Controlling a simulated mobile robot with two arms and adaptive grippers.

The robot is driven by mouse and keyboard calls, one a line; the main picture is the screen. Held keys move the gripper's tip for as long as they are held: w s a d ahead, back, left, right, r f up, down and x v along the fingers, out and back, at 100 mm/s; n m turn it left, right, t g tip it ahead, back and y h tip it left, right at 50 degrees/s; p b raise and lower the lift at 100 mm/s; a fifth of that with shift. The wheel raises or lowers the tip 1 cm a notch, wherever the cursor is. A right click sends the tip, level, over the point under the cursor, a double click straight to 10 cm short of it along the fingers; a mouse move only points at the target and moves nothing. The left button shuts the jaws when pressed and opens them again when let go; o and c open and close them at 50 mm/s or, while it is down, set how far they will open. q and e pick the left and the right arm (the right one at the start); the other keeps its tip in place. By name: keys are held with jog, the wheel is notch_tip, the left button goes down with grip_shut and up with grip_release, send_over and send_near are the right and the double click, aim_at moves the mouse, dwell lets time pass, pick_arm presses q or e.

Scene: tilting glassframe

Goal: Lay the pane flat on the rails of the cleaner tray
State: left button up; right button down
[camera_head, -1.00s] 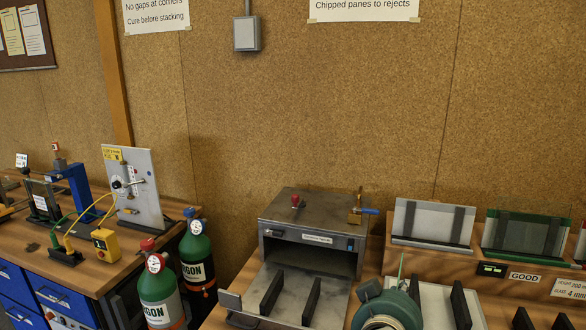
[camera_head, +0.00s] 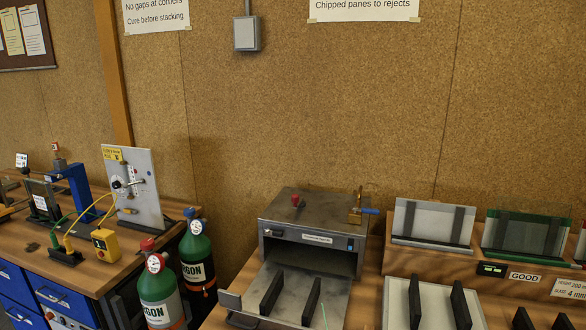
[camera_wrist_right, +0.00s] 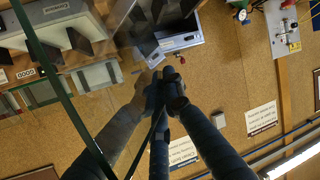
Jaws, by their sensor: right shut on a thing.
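The cleaner (camera_head: 312,222) is a grey metal box with an open front slot. Its tray (camera_head: 275,282) sticks out toward me and carries two upright black rails (camera_head: 312,302); nothing lies across them. In the right wrist view, my right gripper (camera_wrist_right: 165,78) is shut on the pane, seen mainly by its dark green edge (camera_wrist_right: 50,75) at the left; the glass itself is almost clear. In the head view, only a thin green line (camera_head: 258,322) shows at the bottom, possibly the pane's edge. Neither gripper shows in the head view.
A pale plate with two black bars (camera_head: 436,305) lies right of the tray. Behind it, panes (camera_head: 433,223) stand in a GOOD rack (camera_head: 527,278). Argon bottles (camera_head: 160,290) stand close left of the tray.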

jog(key=shift+s+a+f+b, duration=0.15)
jog(key=shift+f+b, duration=0.15)
jog(key=shift+b, duration=0.1)
notch_tip(320, 180, down, 6)
jog(key=b, duration=0.5)
jog(key=shift+r+b, duration=0.15)
jog(key=shift+b, duration=0.2)
